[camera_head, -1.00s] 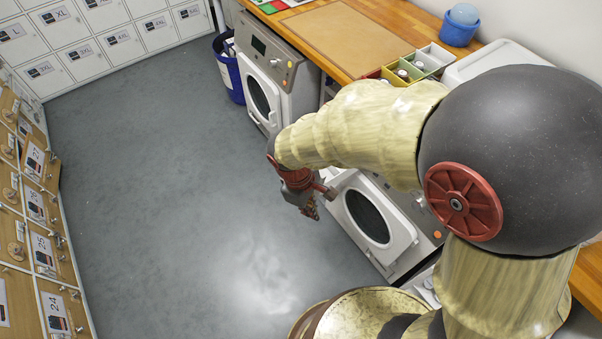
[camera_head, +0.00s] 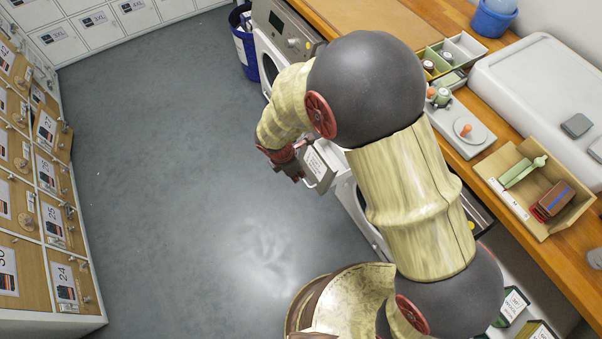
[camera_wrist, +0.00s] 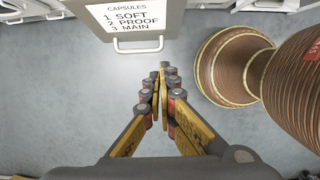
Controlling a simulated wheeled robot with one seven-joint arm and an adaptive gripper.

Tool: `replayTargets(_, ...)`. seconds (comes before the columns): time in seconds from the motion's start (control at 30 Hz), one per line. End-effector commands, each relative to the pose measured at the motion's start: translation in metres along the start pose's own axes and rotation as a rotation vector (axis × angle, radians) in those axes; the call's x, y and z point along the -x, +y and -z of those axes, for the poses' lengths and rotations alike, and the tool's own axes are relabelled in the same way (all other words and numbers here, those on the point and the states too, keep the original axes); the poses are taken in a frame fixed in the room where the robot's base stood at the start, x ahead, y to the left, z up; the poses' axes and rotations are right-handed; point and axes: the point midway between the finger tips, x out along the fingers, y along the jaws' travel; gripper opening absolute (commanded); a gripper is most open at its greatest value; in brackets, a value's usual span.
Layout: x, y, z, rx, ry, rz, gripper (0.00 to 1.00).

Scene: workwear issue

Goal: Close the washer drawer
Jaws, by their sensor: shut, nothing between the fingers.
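The washer drawer (camera_head: 321,163) stands pulled out from the front of the near washer in the head view, partly hidden by my arm. In the wrist view the drawer (camera_wrist: 98,28) is a grey box at the top, with a white label reading "CAPSULES 1 SOFT 2 PROOF 3 MAIN" and a pale bar handle (camera_wrist: 138,49) on its near edge. My gripper (camera_head: 291,170) is in front of the drawer. In the wrist view my gripper (camera_wrist: 165,70) is shut and empty, its fingertips just below and right of the handle; I cannot tell whether they touch it.
The near washer's white door (camera_head: 355,205) is below the drawer, mostly behind my arm. Another washer (camera_head: 283,35) and a blue bin (camera_head: 243,45) stand farther back. The wooden counter (camera_head: 560,262) holds trays and boxes. Grey floor (camera_head: 180,200) is clear toward the lockers (camera_head: 40,190).

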Motion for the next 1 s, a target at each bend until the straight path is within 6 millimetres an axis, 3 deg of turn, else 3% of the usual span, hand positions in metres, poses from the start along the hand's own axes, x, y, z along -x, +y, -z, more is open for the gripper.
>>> replayTargets(0.1, -0.028, -0.001, 0.000, -0.002, -0.001, 0.004, 0.00)
replayTargets(0.4, -0.085, -0.001, 0.000, -0.003, 0.000, 0.002, 0.00)
replayTargets(0.63, -0.096, -0.001, -0.028, -0.006, 0.000, 0.001, 0.00)
replayTargets(1.0, -0.099, -0.001, -0.034, -0.002, 0.000, 0.001, 0.00)
